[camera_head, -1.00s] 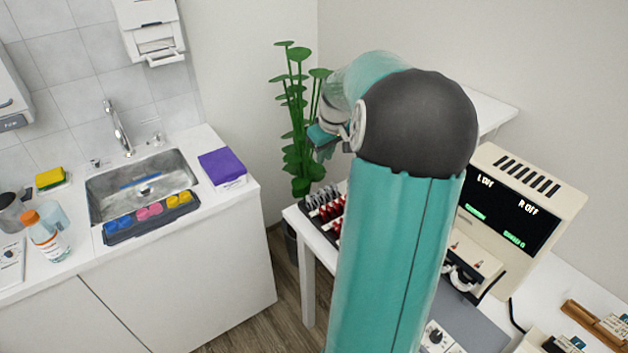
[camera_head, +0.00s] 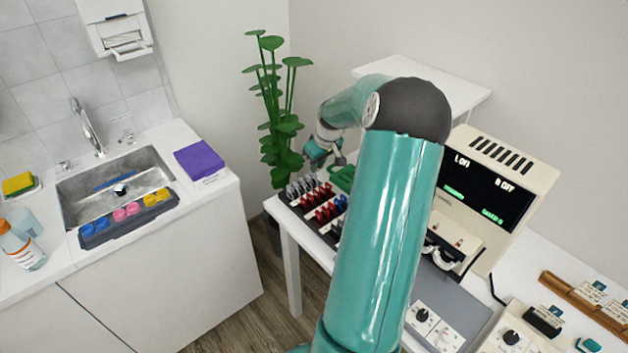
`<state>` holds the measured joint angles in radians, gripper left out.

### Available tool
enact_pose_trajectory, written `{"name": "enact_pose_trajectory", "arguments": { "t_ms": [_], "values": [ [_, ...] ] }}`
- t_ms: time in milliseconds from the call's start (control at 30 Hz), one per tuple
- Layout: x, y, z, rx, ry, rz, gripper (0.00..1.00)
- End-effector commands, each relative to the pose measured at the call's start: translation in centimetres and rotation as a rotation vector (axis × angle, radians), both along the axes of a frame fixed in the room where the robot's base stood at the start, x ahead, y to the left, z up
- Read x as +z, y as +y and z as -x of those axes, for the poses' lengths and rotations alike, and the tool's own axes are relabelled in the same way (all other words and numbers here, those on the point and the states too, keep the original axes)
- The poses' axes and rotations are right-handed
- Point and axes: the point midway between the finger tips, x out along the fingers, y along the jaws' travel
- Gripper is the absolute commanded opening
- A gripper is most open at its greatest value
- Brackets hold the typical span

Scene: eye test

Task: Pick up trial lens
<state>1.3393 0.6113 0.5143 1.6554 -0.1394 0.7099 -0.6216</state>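Several trial lenses with grey and red tabs (camera_head: 325,208) stand in rows in a dark lens tray (camera_head: 291,203) on the white table. Which single lens is meant cannot be told. My gripper (camera_head: 327,166) is just above the back end of the tray, over the grey-tabbed lenses (camera_head: 303,187). Its fingers point down and look apart, with nothing seen between them. My arm hides the right part of the tray.
A green object (camera_head: 343,178) lies close to the right of my gripper. A tall plant (camera_head: 278,130) stands just left behind the table. A beige display unit (camera_head: 490,195) stands right of the arm. The sink counter (camera_head: 215,205) is at left.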

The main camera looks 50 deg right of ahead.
Motion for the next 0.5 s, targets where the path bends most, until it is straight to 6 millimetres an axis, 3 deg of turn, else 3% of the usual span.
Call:
{"name": "enact_pose_trajectory", "arguments": {
  "t_ms": [200, 500],
  "values": [
    [-3.2, -0.1, -0.9, 0.002, 0.002, -0.002, 0.14],
    [-3.7, -0.1, -1.1, 0.000, 0.000, 0.000, 0.14]
  ]
}}
